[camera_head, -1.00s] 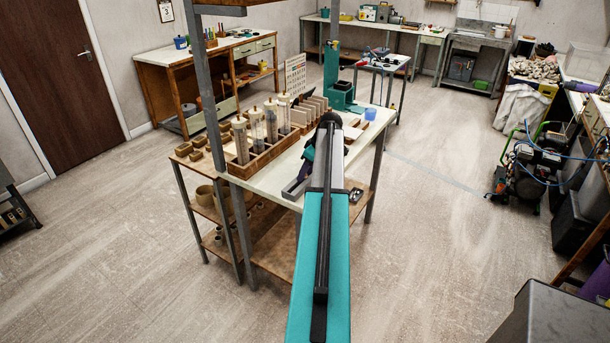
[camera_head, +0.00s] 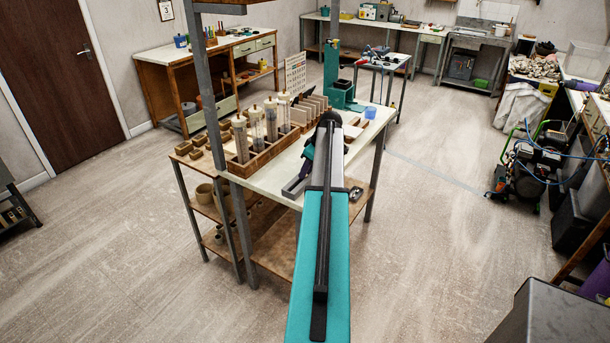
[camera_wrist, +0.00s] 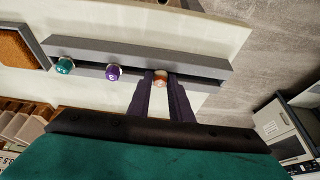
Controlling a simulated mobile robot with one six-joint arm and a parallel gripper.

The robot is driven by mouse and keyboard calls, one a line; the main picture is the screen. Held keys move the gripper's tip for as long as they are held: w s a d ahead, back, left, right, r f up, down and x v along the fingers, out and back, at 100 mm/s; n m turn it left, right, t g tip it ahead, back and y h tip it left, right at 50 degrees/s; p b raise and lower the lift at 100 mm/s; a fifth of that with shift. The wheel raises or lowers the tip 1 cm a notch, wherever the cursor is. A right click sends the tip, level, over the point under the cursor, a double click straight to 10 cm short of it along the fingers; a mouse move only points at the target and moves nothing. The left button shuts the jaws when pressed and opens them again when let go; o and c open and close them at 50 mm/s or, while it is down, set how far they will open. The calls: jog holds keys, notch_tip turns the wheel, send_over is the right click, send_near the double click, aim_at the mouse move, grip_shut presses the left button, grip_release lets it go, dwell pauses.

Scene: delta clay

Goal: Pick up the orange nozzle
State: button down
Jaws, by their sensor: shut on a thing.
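The orange nozzle (camera_wrist: 160,81) is between the two dark fingertips of my gripper (camera_wrist: 161,76) in the wrist view. The gripper is shut on it, at the right part of a long grey rack (camera_wrist: 120,50). A purple nozzle (camera_wrist: 113,73) and a green nozzle (camera_wrist: 64,66) stand in the same rack to the left. I cannot tell whether the orange nozzle is clear of its slot. In the head view the rack (camera_head: 292,190) shows at the table's near edge, and my arm hides the nozzles.
A wooden crate with several clear tubes (camera_head: 262,158) stands on the white-topped table left of my arm. A teal press (camera_head: 340,92) and a blue cup (camera_head: 370,112) are at the table's far end. A small metal item (camera_head: 355,193) lies right of my arm.

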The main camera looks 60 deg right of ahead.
jog(key=shift+r, duration=0.2)
jog(key=shift+r+b, duration=0.75)
jog(key=shift+r, duration=0.05)
jog(key=shift+s+d+r+b, duration=0.15)
jog(key=shift+s+r+b, duration=0.35)
jog(key=shift+r+b, duration=0.15)
jog(key=s+d+r+b, duration=0.1)
jog(key=s+b, duration=0.1)
jog(key=s, duration=0.5)
jog(key=s+d+b, duration=0.2)
jog(key=s, duration=0.5)
jog(key=shift+s+r, duration=0.35)
jog(key=shift+w, duration=0.1)
